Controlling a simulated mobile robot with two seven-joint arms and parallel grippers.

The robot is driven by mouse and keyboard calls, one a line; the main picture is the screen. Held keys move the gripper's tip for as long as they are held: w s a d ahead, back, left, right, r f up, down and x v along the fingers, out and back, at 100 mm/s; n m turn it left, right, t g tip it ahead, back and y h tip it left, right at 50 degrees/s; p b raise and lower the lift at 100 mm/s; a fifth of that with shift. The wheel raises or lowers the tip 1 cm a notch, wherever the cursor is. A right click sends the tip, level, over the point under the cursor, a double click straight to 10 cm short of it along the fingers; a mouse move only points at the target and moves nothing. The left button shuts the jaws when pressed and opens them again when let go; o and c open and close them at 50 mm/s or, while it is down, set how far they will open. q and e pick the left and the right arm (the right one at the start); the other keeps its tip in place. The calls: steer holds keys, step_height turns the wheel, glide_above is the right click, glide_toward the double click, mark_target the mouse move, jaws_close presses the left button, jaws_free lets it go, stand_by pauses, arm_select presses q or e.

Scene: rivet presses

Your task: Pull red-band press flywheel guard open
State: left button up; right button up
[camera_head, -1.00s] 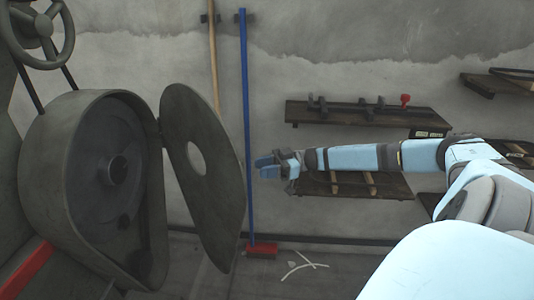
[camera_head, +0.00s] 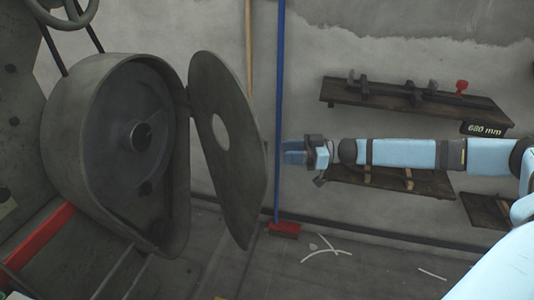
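The red-band press (camera_head: 40,245) stands at the left, with a red band along its front. Its round flywheel housing (camera_head: 105,190) is uncovered, and the flywheel hub (camera_head: 140,136) shows inside. The flywheel guard (camera_head: 235,165), a dark plate with a round hole, stands swung out on a hinge at the housing's right edge. My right gripper (camera_head: 293,152) is to the right of the guard, apart from it in the picture, pointing left. Its blue fingers appear close together, but their gap cannot be made out. My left gripper is not in view.
A blue-handled broom with a red head (camera_head: 284,229) leans on the wall behind the guard. Wall shelves (camera_head: 410,98) are behind my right arm. A handwheel (camera_head: 68,10) is at the upper left. Pale scraps (camera_head: 325,248) lie on the floor.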

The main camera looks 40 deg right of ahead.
steer(key=x, duration=0.6)
steer(key=shift+w+a, duration=0.2)
steer(key=shift+a, duration=0.05)
jaws_close()
